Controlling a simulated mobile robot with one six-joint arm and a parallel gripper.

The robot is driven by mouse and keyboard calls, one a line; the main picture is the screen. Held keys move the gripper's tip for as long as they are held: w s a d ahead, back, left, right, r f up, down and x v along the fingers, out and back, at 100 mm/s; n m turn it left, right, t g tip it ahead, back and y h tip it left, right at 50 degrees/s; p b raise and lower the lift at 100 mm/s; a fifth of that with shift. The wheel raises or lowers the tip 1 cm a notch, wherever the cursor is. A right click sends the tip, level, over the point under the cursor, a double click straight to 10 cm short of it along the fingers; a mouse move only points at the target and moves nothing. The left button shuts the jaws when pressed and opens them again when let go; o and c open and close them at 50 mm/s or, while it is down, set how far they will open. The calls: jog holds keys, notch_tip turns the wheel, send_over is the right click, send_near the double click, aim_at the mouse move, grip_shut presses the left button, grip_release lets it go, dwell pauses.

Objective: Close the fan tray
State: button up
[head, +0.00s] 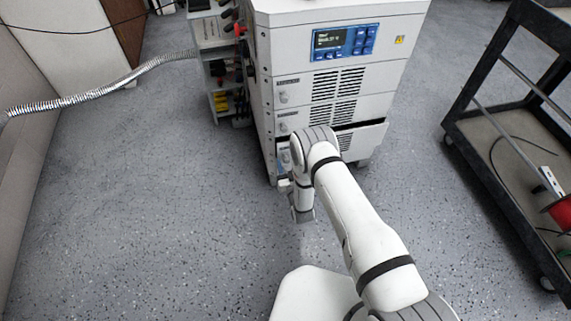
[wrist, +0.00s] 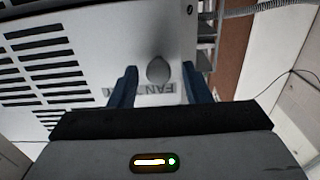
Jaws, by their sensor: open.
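The fan tray (head: 367,140) is the lowest drawer of the white cabinet. It stands out from the cabinet, with a dark gap above its front. My arm covers much of its left part in the head view. In the wrist view, the tray front (wrist: 95,30) shows vent slots, a grey knob (wrist: 158,70) and an upside-down label beginning "FAN". My gripper (wrist: 159,76) is open, with one blue finger on each side of the knob. I cannot tell whether the fingers touch the knob or the panel.
The white cabinet (head: 335,15) has a blue display panel (head: 344,42) and upper vented drawers. A shelf rack (head: 213,60) stands close on its left, with a ribbed hose (head: 110,95) beyond. A dark cart (head: 480,120) stands at the right. Speckled floor is clear on both sides.

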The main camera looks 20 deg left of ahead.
grip_shut()
dwell(0.3)
